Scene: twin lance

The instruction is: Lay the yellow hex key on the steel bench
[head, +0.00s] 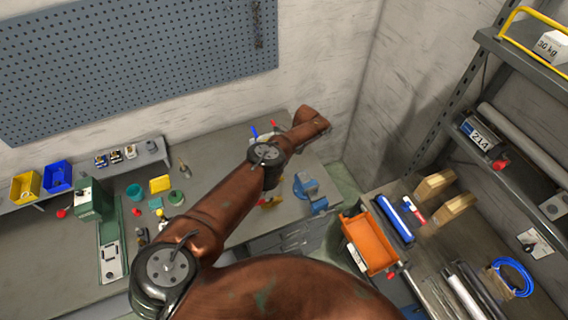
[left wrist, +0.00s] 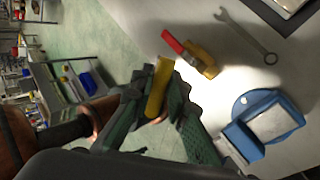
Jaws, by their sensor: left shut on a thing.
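In the left wrist view my left gripper (left wrist: 157,95) has its dark green fingers shut on a yellow bar, the yellow hex key (left wrist: 158,88). Only part of the key shows between the fingers. The key appears against the bench's edge and the green floor, and its height above the bench is unclear. The steel bench (left wrist: 223,81) fills the right side of that view, and its grey top (head: 225,138) shows in the head view. There, my brown arm hides the gripper. My right gripper is in neither view.
A blue vise (left wrist: 262,125) stands on the bench, also in the head view (head: 310,190). Near it lie a red-and-yellow tool (left wrist: 190,52) and a spanner (left wrist: 245,35). An orange bin (head: 369,243) is on the right shelving. Bare bench shows between the vise and the spanner.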

